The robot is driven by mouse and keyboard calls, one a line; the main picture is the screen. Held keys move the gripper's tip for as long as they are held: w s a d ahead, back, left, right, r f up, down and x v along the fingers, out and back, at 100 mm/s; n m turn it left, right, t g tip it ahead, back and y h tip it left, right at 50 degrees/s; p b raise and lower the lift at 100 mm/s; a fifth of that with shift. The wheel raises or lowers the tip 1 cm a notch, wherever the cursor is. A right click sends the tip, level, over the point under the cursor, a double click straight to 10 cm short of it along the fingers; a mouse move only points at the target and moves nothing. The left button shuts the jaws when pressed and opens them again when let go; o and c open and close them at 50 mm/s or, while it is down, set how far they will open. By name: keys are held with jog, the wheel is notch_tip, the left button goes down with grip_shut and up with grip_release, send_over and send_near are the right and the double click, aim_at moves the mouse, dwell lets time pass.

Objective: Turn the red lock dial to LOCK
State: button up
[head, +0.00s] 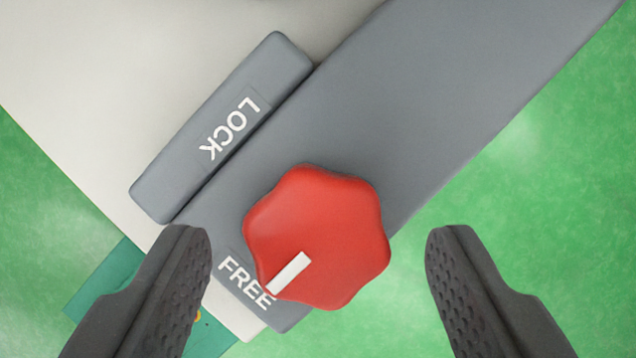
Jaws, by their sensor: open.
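The red lock dial (318,225) is a lobed knob on a grey panel, near the middle of the head view. Its white pointer mark (289,272) points down-left at the word FREE (246,282). The word LOCK (230,128) is on a raised grey block (165,190) up and left of the dial. My gripper (318,245) is open, with one dark finger left of the dial and the other right of it. Both fingers look apart from the dial in the picture. Their height relative to it is hard to tell.
The grey panel (430,90) runs diagonally to the upper right on a pale surface (100,90). A green floor (560,180) shows on both sides. A darker green patch (105,285) is partly hidden behind the left finger. The raised LOCK block stands near the left finger.

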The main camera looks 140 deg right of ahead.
jog(key=shift+w+a+f, duration=0.15)
jog(key=shift+f, duration=0.3)
jog(key=c, duration=1)
